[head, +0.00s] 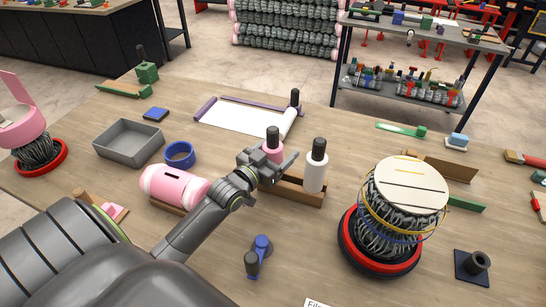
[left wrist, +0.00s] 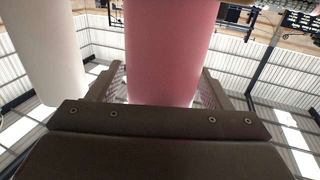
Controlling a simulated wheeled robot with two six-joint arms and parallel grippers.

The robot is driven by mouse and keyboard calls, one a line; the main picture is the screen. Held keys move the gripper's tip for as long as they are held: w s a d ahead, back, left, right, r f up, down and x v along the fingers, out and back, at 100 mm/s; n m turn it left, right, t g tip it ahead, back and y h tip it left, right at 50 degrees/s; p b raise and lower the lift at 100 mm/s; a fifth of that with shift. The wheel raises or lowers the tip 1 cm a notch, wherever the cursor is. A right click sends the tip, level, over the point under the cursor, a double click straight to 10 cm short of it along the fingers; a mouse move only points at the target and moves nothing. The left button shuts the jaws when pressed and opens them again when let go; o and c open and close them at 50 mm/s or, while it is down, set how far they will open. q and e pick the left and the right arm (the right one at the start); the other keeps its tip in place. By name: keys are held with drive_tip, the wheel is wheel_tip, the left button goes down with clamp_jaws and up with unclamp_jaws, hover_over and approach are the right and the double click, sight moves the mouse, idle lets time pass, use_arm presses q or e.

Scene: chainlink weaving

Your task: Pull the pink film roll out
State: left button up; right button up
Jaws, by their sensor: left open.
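The pink film roll (head: 274,147) stands upright with a black knob on top, beside a white roll (head: 315,172) in a brown wooden holder (head: 299,193). My left gripper (head: 267,162) is at the pink roll, below its black knob. In the left wrist view, the pink roll (left wrist: 168,50) stands between the two open fingers, and the white roll (left wrist: 45,45) is to the left. I cannot tell whether either finger touches the pink roll. The pink roll's lower part is hidden by the gripper in the head view. My right gripper is not in view.
A pink and white cylinder (head: 172,186) lies left of my left forearm. A wire bundle with a round cream top (head: 410,185) stands to the right. A blue ring (head: 180,154), a grey tray (head: 128,145) and a white sheet frame (head: 245,118) are behind.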

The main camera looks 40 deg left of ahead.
use_arm(q)
drive_tip(key=shift+s, duration=0.1)
drive_tip(key=c, duration=1.2)
wheel_tip(320, 180, up, 10)
drive_tip(key=shift+r+p, duration=0.1)
drive_tip(key=shift+p, duration=0.4)
